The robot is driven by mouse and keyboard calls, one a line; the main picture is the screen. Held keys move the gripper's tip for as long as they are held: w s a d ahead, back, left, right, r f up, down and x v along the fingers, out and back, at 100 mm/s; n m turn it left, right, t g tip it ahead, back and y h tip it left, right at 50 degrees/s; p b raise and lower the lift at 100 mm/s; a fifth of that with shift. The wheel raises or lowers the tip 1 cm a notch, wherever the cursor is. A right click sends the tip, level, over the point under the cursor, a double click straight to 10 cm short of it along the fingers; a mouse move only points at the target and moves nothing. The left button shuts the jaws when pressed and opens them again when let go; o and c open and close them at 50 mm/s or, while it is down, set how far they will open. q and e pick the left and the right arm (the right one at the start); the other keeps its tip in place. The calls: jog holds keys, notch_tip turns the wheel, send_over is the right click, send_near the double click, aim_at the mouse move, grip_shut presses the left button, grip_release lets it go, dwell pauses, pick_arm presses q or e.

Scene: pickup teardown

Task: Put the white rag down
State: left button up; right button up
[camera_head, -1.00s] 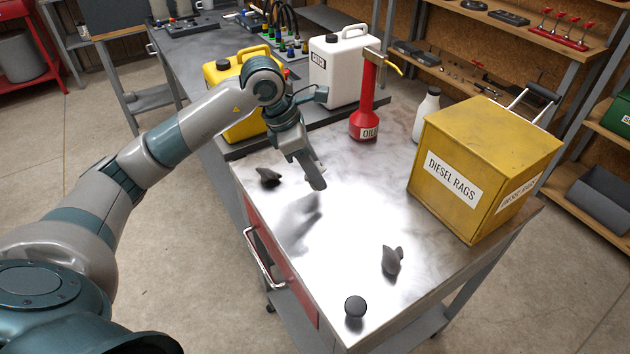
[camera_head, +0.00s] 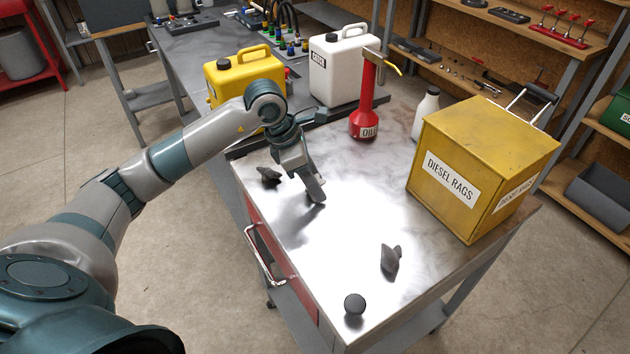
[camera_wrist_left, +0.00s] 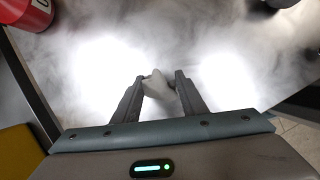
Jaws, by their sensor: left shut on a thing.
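My left gripper (camera_head: 316,195) is low over the left part of the shiny metal bench top, fingers pointing down. In the left wrist view, its two dark fingers (camera_wrist_left: 160,98) are shut on the white rag (camera_wrist_left: 157,83), whose pale pointed tip shows between them. The rag is hard to make out in the head view, hidden by the fingers and the glare. I cannot tell whether it touches the bench (camera_head: 340,220). My right gripper is not in view.
Dark grey rags lie left of the gripper (camera_head: 268,175) and nearer the front (camera_head: 390,259). A black round knob-like object (camera_head: 354,304) is at the front corner. A yellow diesel rags box (camera_head: 470,170), red oil can (camera_head: 363,115) and white bottle (camera_head: 426,112) stand right and behind. The bench middle is clear.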

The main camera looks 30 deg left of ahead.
pick_arm(q)
jog(key=shift+f, duration=0.1)
jog(key=o, duration=0.7)
jog(key=shift+o, duration=1.1)
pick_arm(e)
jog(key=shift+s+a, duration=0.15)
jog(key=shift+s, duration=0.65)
pick_arm(q)
jog(key=shift+r, duration=0.25)
